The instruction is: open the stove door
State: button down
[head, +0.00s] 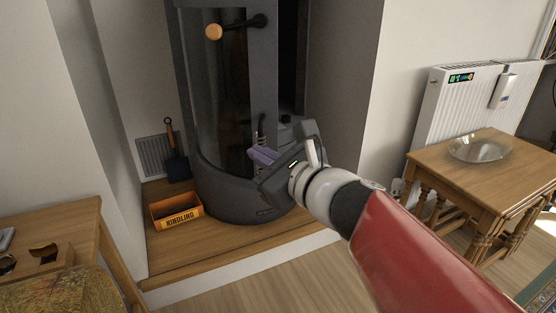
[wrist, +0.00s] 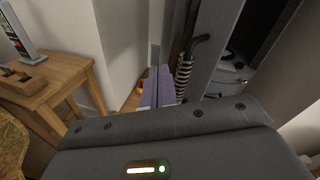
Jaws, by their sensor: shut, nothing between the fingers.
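The stove (head: 240,205) is a dark grey, rounded body standing in the alcove in the head view. Its door (head: 222,90) has curved glass, and a dark gap shows along its right edge, so it looks ajar. A coiled metal handle (head: 261,128) is on that edge; it also shows in the wrist view (wrist: 183,75). My gripper (head: 263,156) has purple fingers that are shut and empty, low in front of the door. In the wrist view the fingers (wrist: 157,88) are just left of the coiled handle; I cannot tell whether they touch it.
An orange kindling box (head: 177,220) and a shovel (head: 177,165) are to the left. A wooden table (head: 485,165) with a glass bowl (head: 480,148) stands right, near a radiator (head: 450,105). Another table (head: 75,215) is at left.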

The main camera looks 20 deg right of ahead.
jog(key=w+d+n+g+y+p, duration=0.2)
jog(key=w+d+n+g+p, duration=0.2)
jog(key=d+n+g+p, duration=0.8)
jog(key=w+a+f+m+g+b, duration=0.1)
jog(key=a+f+m+g+b, duration=0.1)
jog(key=a+f+m+b, duration=0.2)
jog(key=b+x, duration=0.1)
jog(key=x, duration=0.3)
jog(key=shift+w+f, duration=0.1)
dwell(0.3)
